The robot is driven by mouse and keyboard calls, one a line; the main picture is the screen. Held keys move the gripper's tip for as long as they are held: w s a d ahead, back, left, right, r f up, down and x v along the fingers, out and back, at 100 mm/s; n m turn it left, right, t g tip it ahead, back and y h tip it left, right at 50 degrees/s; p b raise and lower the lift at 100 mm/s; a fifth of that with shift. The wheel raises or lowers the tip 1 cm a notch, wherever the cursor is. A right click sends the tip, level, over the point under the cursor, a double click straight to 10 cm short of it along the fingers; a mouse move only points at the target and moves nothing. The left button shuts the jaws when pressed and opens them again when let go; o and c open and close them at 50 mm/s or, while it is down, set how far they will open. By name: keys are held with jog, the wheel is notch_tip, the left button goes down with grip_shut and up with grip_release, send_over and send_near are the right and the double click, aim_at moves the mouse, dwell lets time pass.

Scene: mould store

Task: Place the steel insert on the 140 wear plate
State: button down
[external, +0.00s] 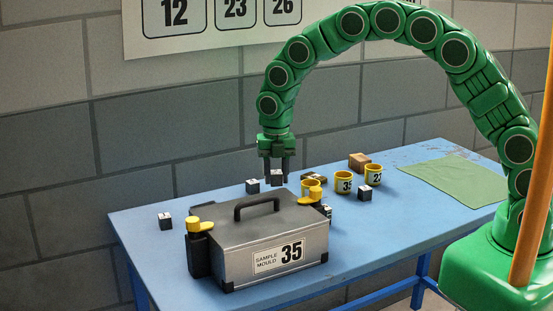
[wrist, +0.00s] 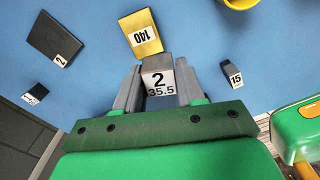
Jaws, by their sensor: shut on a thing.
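My gripper (wrist: 159,88) is shut on a grey steel insert (wrist: 158,66) whose white label reads 2 and 35.5. The insert sits between the two grey fingers. In the external view my gripper (external: 277,170) points down over the blue table, behind the mould case. The 140 wear plate (wrist: 141,33) is a yellow block with a white 140 label, slightly tilted in the wrist view. It lies just beyond the insert, which overlaps its near edge in the picture. Whether they touch, I cannot tell. In the external view I cannot pick the plate out surely.
A grey mould case (external: 290,243) marked 35 stands at the front of the blue table (external: 420,215). Yellow cups (external: 344,184), small dark blocks (external: 165,221), a brown block (external: 359,161) and a green cloth (external: 455,174) lie around. A block marked 15 (wrist: 231,73) is right of my gripper.

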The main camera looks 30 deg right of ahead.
jog(key=shift+w+a+f, duration=0.3)
jog(key=shift+w+f, duration=0.15)
jog(key=shift+f, duration=0.2)
jog(key=shift+w+a+f, duration=0.25)
jog(key=shift+w+f, duration=0.2)
jog(key=shift+f, duration=0.2)
jog(key=shift+w+a+f, duration=0.3)
jog(key=shift+w+f, duration=0.15)
jog(key=shift+f, duration=1.65)
jog(key=shift+f, duration=0.1)
jog(key=c, duration=0.7)
grip_release()
notch_tip(320, 180, up, 12)
jog(key=shift+r, duration=0.1)
